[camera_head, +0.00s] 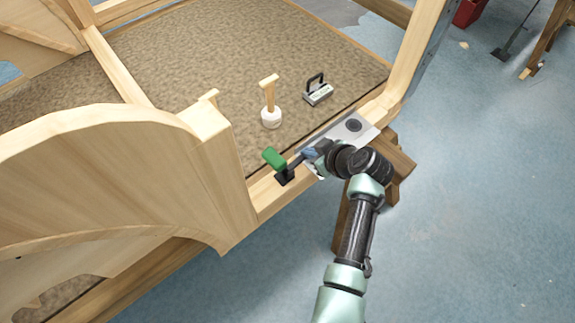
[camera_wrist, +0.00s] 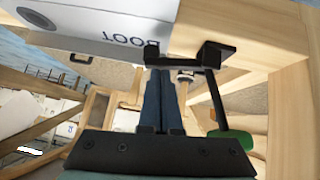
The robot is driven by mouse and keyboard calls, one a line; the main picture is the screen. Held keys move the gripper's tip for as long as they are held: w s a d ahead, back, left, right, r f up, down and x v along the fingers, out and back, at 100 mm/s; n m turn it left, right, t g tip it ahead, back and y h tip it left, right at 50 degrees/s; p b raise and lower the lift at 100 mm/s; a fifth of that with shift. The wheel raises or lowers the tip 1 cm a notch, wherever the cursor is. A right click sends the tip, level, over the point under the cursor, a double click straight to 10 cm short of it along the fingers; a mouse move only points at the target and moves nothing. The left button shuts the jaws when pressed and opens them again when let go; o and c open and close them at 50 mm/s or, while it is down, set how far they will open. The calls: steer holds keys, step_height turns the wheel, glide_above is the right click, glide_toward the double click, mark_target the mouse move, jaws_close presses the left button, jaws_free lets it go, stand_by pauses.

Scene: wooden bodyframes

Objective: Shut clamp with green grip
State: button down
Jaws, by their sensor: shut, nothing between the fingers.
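The clamp's green grip (camera_head: 274,158) stands at the end of a dark bar on the wooden frame rail, left of my gripper. In the wrist view the green grip (camera_wrist: 232,140) is at the lower right, joined by a black rod to a black bracket (camera_wrist: 215,54) on the wood. My gripper (camera_head: 311,154) is by the rail, right of the grip. In the wrist view its blue fingers (camera_wrist: 162,76) are together and empty, left of the rod and apart from the green grip. Whether the fingertips touch the clamp's black parts I cannot tell.
A grey metal plate (camera_head: 352,128) lies on the rail beside my gripper; the wrist view shows lettering on it (camera_wrist: 90,32). A mallet (camera_head: 270,112) and a black-handled block (camera_head: 318,93) are on the brown panel behind. A curved wooden panel (camera_head: 100,165) rises at left.

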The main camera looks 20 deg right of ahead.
steer(key=shift+d+f+b, duration=0.2)
steer(key=shift+f+b, duration=0.25)
steer(key=shift+b, duration=0.05)
steer(key=shift+f, duration=0.15)
